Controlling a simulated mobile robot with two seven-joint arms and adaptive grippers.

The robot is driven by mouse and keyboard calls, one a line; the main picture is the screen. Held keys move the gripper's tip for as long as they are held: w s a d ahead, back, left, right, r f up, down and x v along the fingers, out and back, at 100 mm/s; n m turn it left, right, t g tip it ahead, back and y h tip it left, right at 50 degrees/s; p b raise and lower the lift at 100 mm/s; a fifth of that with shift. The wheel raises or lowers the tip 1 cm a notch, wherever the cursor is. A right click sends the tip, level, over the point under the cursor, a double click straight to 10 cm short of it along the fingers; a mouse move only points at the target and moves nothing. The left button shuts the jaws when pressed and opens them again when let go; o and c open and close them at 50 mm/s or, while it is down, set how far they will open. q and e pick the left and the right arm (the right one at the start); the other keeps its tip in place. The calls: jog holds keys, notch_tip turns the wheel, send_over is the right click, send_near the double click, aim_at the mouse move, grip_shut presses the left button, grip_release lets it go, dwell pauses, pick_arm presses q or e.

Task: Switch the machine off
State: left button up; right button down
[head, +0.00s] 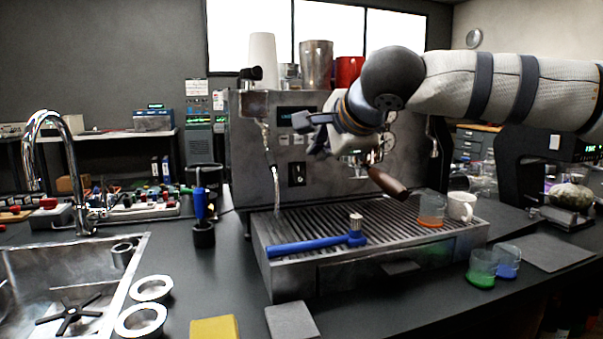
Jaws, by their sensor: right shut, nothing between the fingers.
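The espresso machine (338,182) stands on the dark counter in the middle of the view. Its small display (296,112) is lit, with text too small to read fully. Small buttons (284,140) sit below the display, and a black switch plate (297,174) is lower on the front panel. My right gripper (316,132) reaches in from the right in front of the upper panel. It is shut and empty, to the right of the buttons and above the switch plate. It hides part of the panel and group head. My left gripper is out of view.
A portafilter handle (388,183) juts out below my right gripper. A blue-handled tool (315,244) lies on the drip tray (375,258), with a glass and white cup (461,206) at its right. A sink (60,262) is at left. Glasses with green (481,270) and blue contents stand front right.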

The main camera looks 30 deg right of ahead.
aim_at(299, 176)
jog(key=x, duration=1.4)
jog(key=shift+d, duration=0.2)
